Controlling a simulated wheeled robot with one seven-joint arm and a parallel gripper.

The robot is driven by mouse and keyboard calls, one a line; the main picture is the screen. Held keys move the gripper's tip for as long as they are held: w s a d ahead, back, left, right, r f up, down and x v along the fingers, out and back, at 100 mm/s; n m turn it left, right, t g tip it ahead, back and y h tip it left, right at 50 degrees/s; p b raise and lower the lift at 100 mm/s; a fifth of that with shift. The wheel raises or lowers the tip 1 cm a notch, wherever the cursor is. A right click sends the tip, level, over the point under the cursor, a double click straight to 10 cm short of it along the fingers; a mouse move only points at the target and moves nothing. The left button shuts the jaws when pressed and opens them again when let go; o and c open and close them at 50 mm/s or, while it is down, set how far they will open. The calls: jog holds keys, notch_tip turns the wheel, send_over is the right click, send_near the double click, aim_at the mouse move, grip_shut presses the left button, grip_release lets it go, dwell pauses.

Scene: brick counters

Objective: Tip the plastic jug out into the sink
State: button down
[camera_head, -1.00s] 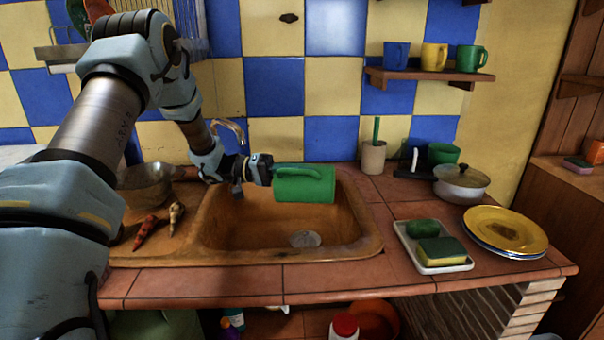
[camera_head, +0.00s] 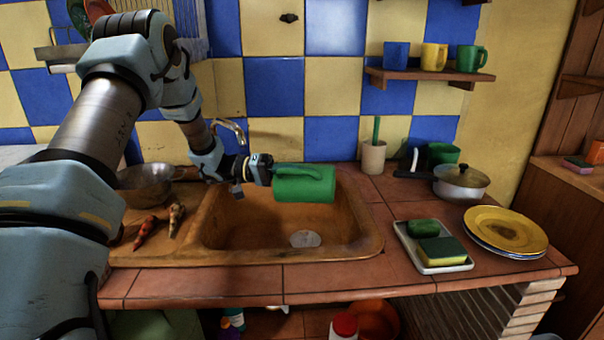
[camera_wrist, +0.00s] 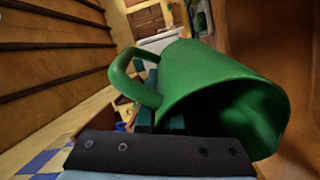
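The green plastic jug (camera_head: 304,188) lies on its side in the air above the sink (camera_head: 250,235). Its handle is on the upper side in the head view. My gripper (camera_head: 268,169) is at the jug's left end, by the handle. In the wrist view the jug (camera_wrist: 205,85) fills the middle, with its wide open mouth towards the camera, and the dark fingers (camera_wrist: 160,118) are closed at its handle. The part of the mouth that I see inside looks empty. The sink's drain (camera_head: 305,238) shows below the jug.
The faucet (camera_head: 232,128) stands behind my gripper. A metal bowl (camera_head: 147,187) and peppers (camera_head: 146,232) are left of the sink. A white tray with sponges (camera_head: 440,268), stacked plates (camera_head: 506,231) and a lidded pot (camera_head: 460,184) are to the right.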

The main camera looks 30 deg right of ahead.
jog(key=shift+r+p, duration=2.4)
jog(key=shift+r, duration=0.25)
jog(key=shift+s+r+t+y+p, duration=0.1)
jog(key=shift+r+t+y+p, duration=0.3)
jog(key=shift+p, duration=0.6)
notch_tip(320, 180, up, 2)
jog(key=t+y+p, duration=0.1)
jog(key=p, duration=0.3)
jog(key=t+y+p, duration=0.1)
jog(key=y+p, duration=0.1)
jog(key=p, duration=0.2)
jog(key=shift+r+p, duration=0.25)
jog(key=shift+p, duration=0.05)
jog(key=shift+s+d+r+t+y, duration=0.15)
jog(key=shift+r+t+y, duration=0.3)
jog(key=shift+t+y, duration=0.55)
jog(key=shift+w+r+t+y, duration=0.1)
jog(key=shift+r+t+y, duration=0.8)
jog(key=shift+t+y, duration=0.4)
jog(key=shift+w+r+t+y, duration=0.1)
jog(key=shift+r+t+y, duration=0.9)
jog(key=shift+y, duration=0.55)
jog(key=shift+w+r+t+y, duration=0.1)
jog(key=shift+r+t+y, duration=0.75)
jog(key=shift+t+y, duration=0.5)
jog(key=shift+s, duration=0.1)
